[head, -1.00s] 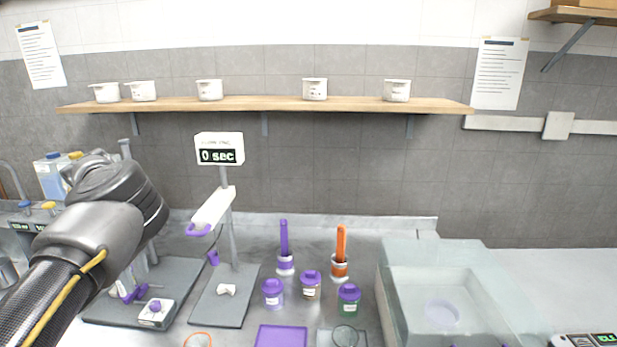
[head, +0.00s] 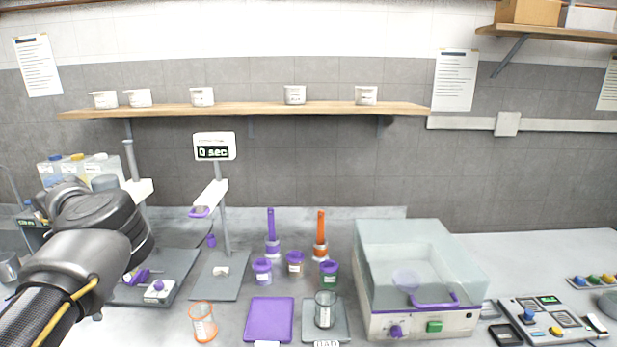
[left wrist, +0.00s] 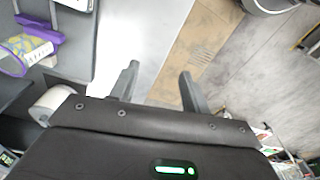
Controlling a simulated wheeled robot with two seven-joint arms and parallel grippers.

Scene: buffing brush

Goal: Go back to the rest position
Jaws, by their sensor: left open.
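My left arm comes in from the left in the head view, its dark wrist (head: 95,225) in front of the stands at the left of the bench; its fingers are hidden there. In the left wrist view my left gripper (left wrist: 158,82) is open, with nothing between its two fingers. Below it are the bench edge and the floor (left wrist: 225,75). A purple brush (head: 272,225) and an orange brush (head: 320,230) stand upright in holders at the middle of the bench. My right gripper does not show.
Purple-lidded jars (head: 295,263), a purple mat (head: 269,320), an orange-rimmed beaker (head: 203,322) and a glass beaker (head: 325,310) stand mid-bench. A clear-lidded machine (head: 415,275) is to the right, with a control panel (head: 553,318) beyond it. A shelf (head: 260,109) holds several white cups.

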